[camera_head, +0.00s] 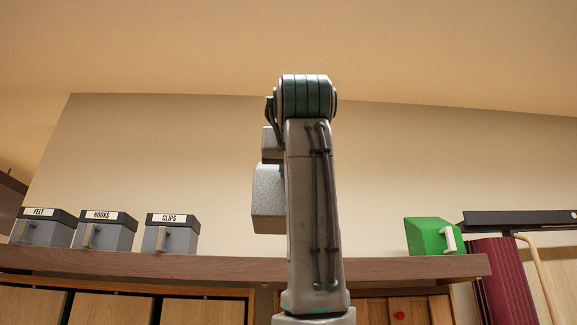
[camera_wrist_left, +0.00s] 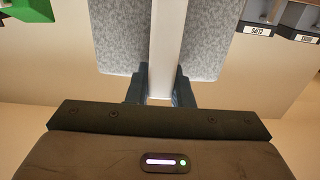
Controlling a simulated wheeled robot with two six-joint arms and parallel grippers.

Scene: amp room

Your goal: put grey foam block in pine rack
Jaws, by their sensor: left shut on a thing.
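The grey foam block (camera_head: 268,198) is speckled light grey and hangs in the air above the shelf, partly hidden behind my raised arm in the head view. In the left wrist view the block (camera_wrist_left: 212,45) fills the top middle, with a pale strip running down its centre. My left gripper (camera_wrist_left: 160,88) is shut on the block at this strip, with a dark finger on each side. Light wooden fronts (camera_head: 110,308) show below the shelf; I cannot tell whether they belong to the pine rack. My right gripper is not in view.
A brown shelf (camera_head: 225,267) carries grey boxes labelled FELT (camera_head: 42,231), HOOKS (camera_head: 105,233) and CLIPS (camera_head: 170,236) at left. A green box (camera_head: 431,236) stands at its right end. Dark red items (camera_head: 503,283) stand farther right. The shelf between CLIPS and my arm looks clear.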

